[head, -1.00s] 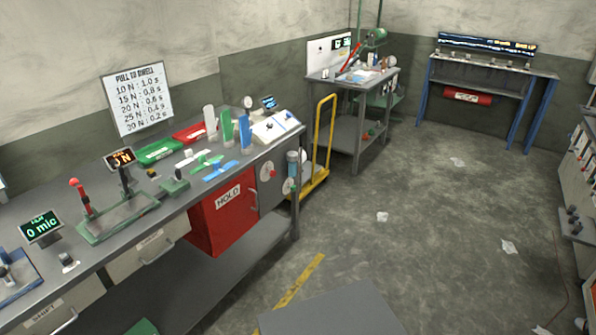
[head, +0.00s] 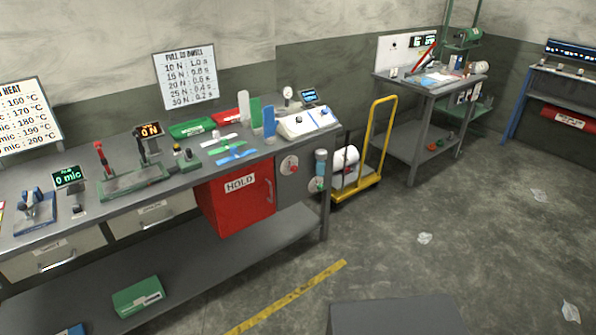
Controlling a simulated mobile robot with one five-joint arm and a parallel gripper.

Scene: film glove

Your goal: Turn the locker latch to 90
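A red locker marked HOLD (head: 225,208) hangs under the right part of the long workbench, with its door shut. A vertical handle (head: 269,191) shows at the door's right edge. On the grey panel right of the door is a round pale disc with a red knob (head: 290,166). I cannot tell which of these is the latch, nor read any angle. My gripper is not in view.
The workbench (head: 130,205) holds displays, a red-levered device (head: 103,163), trays and coloured strips. A yellow-framed trolley (head: 377,140) with a white roll stands right of it. A side table (head: 425,85) is behind. Open floor with a yellow line (head: 290,297) lies in front.

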